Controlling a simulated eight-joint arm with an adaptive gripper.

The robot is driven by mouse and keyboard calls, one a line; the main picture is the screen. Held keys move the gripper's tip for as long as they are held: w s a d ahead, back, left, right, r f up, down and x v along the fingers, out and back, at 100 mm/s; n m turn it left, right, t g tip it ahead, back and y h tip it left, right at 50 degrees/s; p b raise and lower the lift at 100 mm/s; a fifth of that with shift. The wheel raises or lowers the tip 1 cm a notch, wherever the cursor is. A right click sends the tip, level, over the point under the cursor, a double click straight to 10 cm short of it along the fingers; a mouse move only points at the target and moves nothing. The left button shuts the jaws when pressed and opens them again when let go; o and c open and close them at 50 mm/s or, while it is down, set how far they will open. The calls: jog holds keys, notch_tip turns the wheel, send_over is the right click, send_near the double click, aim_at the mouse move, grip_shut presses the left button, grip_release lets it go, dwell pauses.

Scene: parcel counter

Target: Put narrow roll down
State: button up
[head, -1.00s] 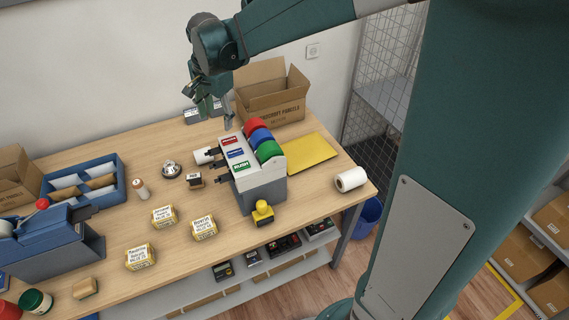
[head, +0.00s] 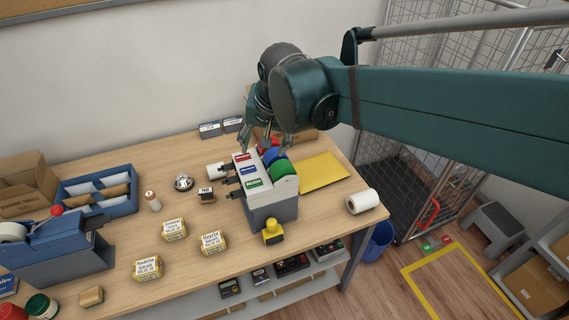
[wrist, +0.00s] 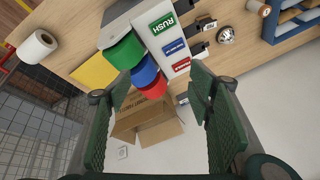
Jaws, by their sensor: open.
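My gripper (head: 270,138) is open, above the back end of the grey and white label dispenser (head: 272,208). The dispenser holds a green roll (head: 284,170), a blue roll (head: 270,155) and a red roll, which my gripper partly covers in the head view; the red roll shows in the wrist view (wrist: 153,85). A white roll (head: 363,201) lies on its side near the table's right end. A smaller white roll (head: 215,170) lies left of the dispenser. I cannot tell which one is the narrow roll.
A yellow envelope (head: 325,172) lies right of the dispenser. An open cardboard box (wrist: 148,115) stands behind it, mostly hidden by my arm in the head view. A yellow stamp (head: 272,233) and several yellow boxes (head: 213,243) stand in front. Bare tabletop (head: 310,212) lies front right.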

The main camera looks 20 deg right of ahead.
jog(key=s+d+f+n+t, duration=0.1)
jog(key=s+n, duration=0.2)
jog(key=s, duration=0.4)
jog(key=s+d+f+n+t, duration=0.1)
jog(key=s+d+n, duration=0.1)
jog(key=s, duration=0.5)
jog(key=shift+s+d+f+n, duration=0.15)
jog(key=shift+d+f+n, duration=0.1)
jog(key=shift+f+n, duration=0.2)
dwell(6.2)
